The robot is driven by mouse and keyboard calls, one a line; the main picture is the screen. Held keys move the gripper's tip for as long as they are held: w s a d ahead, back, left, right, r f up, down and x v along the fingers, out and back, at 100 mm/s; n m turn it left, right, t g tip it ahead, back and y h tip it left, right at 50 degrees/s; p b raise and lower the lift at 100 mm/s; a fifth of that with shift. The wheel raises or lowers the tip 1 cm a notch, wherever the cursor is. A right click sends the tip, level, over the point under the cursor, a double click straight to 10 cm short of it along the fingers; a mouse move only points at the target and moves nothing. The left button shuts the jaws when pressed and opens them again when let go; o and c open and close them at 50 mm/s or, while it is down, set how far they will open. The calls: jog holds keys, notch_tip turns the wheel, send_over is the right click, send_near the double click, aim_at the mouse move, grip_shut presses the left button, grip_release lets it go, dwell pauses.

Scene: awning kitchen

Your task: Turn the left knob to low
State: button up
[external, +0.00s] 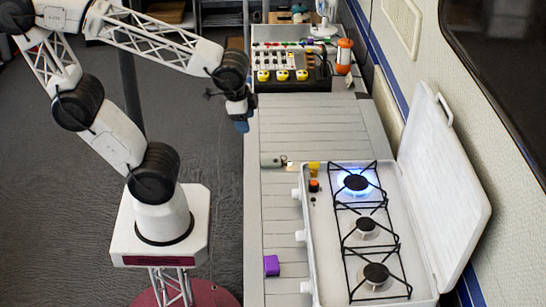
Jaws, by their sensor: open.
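A white camping stove (326,262) lies on the slatted counter with its lid (443,190) open. Three white knobs stick out of its left side: a far knob (296,193), a middle knob (300,235) and a near knob (305,287). Seen from the knob side, the far one is leftmost. The far burner (356,183) burns with a blue flame; the middle and near burners show no flame. The knob markings are too small to read. My gripper (241,126) is open, above the counter's left edge, well apart from the knobs.
A purple block (271,265) lies left of the stove. A small grey-green item (271,162) lies beyond its far left corner. Small yellow and orange-black pieces sit at that corner. A switch panel (283,62) and orange lantern (344,56) stand farther back. The middle counter is clear.

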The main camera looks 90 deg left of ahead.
jog(key=a+f+m+y, duration=0.3)
jog(key=f+m+y, duration=0.1)
jog(key=f+m, duration=0.35)
jog(key=m+t+h, duration=0.1)
jog(key=m+t, duration=1.1)
jog(key=m, duration=2)
send_near(297, 194)
jog(key=shift+a+f, duration=0.4)
jog(key=shift+a, duration=0.2)
jog(key=shift+w+n, duration=0.1)
jog(key=shift+n, duration=0.15)
jog(key=shift+x, duration=3.75)
